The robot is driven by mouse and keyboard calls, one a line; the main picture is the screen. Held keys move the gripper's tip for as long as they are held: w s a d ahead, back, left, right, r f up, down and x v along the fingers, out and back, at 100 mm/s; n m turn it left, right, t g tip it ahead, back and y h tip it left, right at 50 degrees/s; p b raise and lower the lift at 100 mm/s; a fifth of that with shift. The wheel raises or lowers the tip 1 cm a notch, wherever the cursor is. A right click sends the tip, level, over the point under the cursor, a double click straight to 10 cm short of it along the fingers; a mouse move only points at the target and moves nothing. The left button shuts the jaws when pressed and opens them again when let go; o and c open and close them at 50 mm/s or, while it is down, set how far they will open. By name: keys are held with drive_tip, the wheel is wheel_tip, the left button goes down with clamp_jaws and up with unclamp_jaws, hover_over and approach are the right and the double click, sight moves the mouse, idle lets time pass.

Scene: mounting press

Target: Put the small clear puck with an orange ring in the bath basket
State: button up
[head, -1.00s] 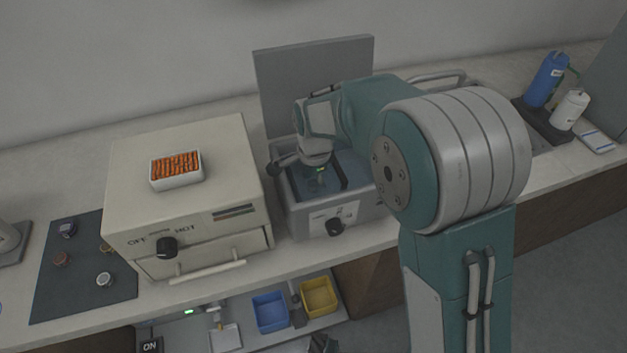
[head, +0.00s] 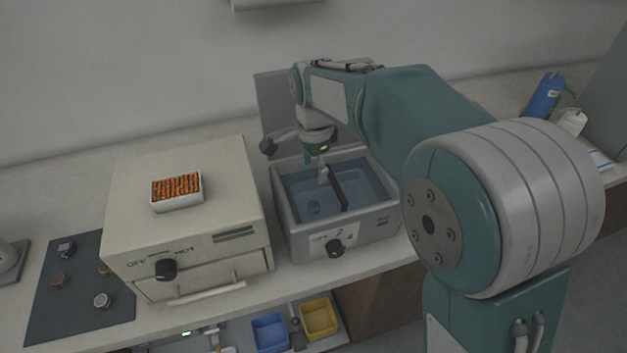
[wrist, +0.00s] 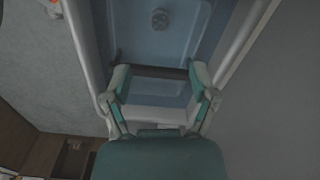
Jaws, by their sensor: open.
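My gripper (head: 324,168) is above the water bath (head: 345,238); its fingers (wrist: 159,70) are spread with nothing between them. A small round greyish, clear-looking puck (wrist: 160,18) lies low inside the bath, beyond my fingertips in the wrist view. It shows as a faint round shape (head: 314,207) on the left of the bath in the head view. An orange ring on it cannot be made out. The bath interior is bluish, with a dark bar (head: 338,187) across it; the basket's outline is not clear.
A cream oven (head: 185,228) stands left of the bath, with a white tray of orange pieces (head: 177,203) on top. Several small pucks, one pale (head: 102,300), sit on a dark mat (head: 65,310). Blue (head: 270,334) and yellow (head: 319,320) bins stand below the counter.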

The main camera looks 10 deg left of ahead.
drive_tip(key=s+d+r+n+t, duration=0.1)
drive_tip(key=s+d+r+n, duration=0.2)
drive_tip(key=d, duration=0.5)
drive_tip(key=s+d+r+n+t, duration=0.1)
drive_tip(key=s+d+r, duration=0.35)
drive_tip(key=d, duration=0.35)
drive_tip(key=s+d+f+n+t, duration=0.1)
drive_tip(key=s+d+n+t, duration=0.2)
drive_tip(key=s+d, duration=0.8)
drive_tip(key=shift+s+d+n+t, duration=0.3)
drive_tip(key=shift+s+n, duration=0.65)
drive_tip(key=shift+n, duration=0.25)
